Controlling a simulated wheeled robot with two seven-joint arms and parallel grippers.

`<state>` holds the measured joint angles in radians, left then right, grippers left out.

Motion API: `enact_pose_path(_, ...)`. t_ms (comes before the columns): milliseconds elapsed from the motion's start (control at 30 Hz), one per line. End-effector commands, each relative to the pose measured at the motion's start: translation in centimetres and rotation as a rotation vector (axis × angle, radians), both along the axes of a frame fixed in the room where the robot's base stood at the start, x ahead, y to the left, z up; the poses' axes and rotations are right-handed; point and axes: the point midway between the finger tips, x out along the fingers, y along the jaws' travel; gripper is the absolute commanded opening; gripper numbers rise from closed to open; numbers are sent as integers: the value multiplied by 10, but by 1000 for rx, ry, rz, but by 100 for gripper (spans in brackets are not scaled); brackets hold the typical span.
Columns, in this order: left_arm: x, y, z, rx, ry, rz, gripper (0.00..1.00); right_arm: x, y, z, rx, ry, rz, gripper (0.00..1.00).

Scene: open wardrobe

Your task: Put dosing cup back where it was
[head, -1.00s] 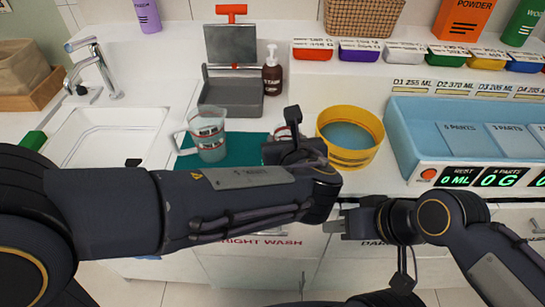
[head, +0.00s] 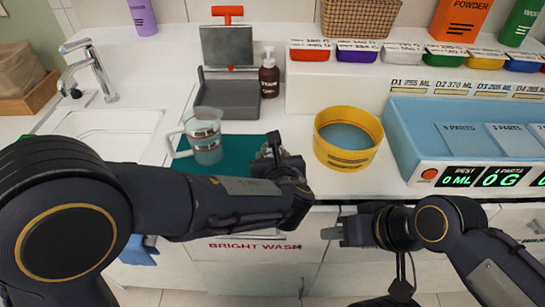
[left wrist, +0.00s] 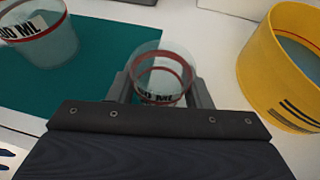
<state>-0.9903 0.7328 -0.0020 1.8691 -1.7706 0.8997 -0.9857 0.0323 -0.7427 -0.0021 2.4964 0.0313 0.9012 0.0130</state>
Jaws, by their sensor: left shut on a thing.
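The dosing cup (left wrist: 162,78) is a small clear cup with red bands and black ML lettering. In the left wrist view it sits between the two fingers of my left gripper (left wrist: 160,92), which is shut on it. In the head view my left gripper (head: 272,158) is over the right edge of the teal mat (head: 235,150) and hides the cup. I cannot tell whether the cup touches the surface. My right gripper (head: 335,233) is low in front of the counter's edge, away from the cup; its fingers are too small to read.
A clear measuring jug (head: 205,140) stands on the mat's left part. A yellow round tub (head: 348,140) stands right of the mat, near my left gripper. A grey scoop-like tray (head: 228,95) and brown pump bottle (head: 269,75) are behind. A blue tray (head: 430,130) is at right.

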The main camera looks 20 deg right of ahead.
Motion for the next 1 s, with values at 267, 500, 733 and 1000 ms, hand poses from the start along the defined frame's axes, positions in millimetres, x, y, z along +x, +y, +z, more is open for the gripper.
enact_pose_path(267,0,0,-2,0,0,0,66,0,0,-3,0,0,0,36)
enact_pose_path(500,0,0,-2,0,0,0,67,0,0,-3,0,0,0,36)
enact_pose_path(733,-13,0,8,-2,-2,-4,67,0,0,1,0,0,0,36)
enact_pose_path(1000,-65,7,34,-2,-2,-4,67,0,0,5,0,0,0,36)
